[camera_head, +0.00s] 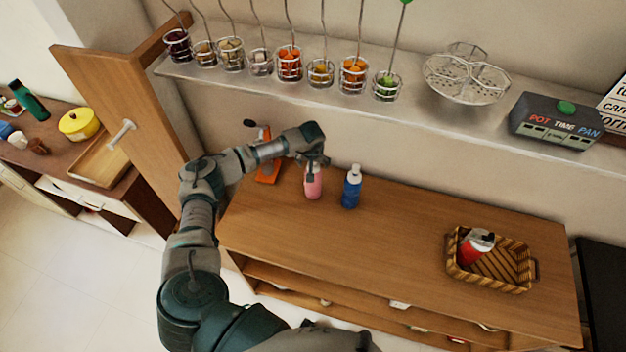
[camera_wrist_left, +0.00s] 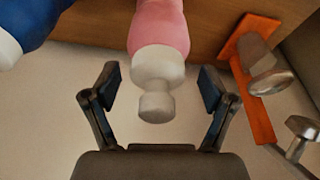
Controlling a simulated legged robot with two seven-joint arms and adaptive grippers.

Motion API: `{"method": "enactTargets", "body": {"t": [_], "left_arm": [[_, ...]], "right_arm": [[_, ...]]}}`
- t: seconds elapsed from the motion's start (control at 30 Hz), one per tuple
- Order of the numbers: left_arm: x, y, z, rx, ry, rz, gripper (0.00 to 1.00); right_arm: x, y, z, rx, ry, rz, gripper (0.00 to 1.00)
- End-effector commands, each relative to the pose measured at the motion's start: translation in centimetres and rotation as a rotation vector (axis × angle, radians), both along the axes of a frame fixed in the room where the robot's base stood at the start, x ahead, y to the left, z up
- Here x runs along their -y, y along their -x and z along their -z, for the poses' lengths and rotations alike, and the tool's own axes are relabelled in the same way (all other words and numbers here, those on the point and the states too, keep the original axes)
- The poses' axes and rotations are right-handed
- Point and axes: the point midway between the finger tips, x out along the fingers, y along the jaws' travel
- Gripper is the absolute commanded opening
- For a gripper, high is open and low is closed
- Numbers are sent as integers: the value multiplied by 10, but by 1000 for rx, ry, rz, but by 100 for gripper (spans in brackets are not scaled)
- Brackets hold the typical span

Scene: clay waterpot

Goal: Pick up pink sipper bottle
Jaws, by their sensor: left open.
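The pink sipper bottle (camera_head: 313,186) stands upright on the wooden counter, with my left gripper (camera_head: 313,164) at its top. In the left wrist view the bottle's pink body (camera_wrist_left: 160,25) and white cap (camera_wrist_left: 157,80) show between the two open fingers of my left gripper (camera_wrist_left: 160,95). There is a gap on each side, and the fingers do not touch the cap. In the head view the gripper hides the bottle's cap. My right gripper is not in view.
A blue bottle (camera_head: 352,188) stands close to the right of the pink one. An orange holder (camera_head: 268,168) is to the left, behind my arm. A wicker basket (camera_head: 452,262) with a red and white bottle (camera_head: 470,248) sits farther right. The counter (camera_head: 390,245) between is clear.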

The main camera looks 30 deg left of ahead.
Motion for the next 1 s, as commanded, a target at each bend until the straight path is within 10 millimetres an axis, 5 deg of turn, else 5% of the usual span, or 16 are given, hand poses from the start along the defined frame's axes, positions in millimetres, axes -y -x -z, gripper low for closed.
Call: {"method": "enactTargets", "body": {"t": [0.07,0.4,1.0], "left_arm": [[0,0,0,1,0,0,84],[0,0,0,-1,0,0,1],[0,-1,-13,3,1,1,0]], "right_arm": [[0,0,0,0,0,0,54],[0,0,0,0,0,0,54],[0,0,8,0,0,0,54]]}}
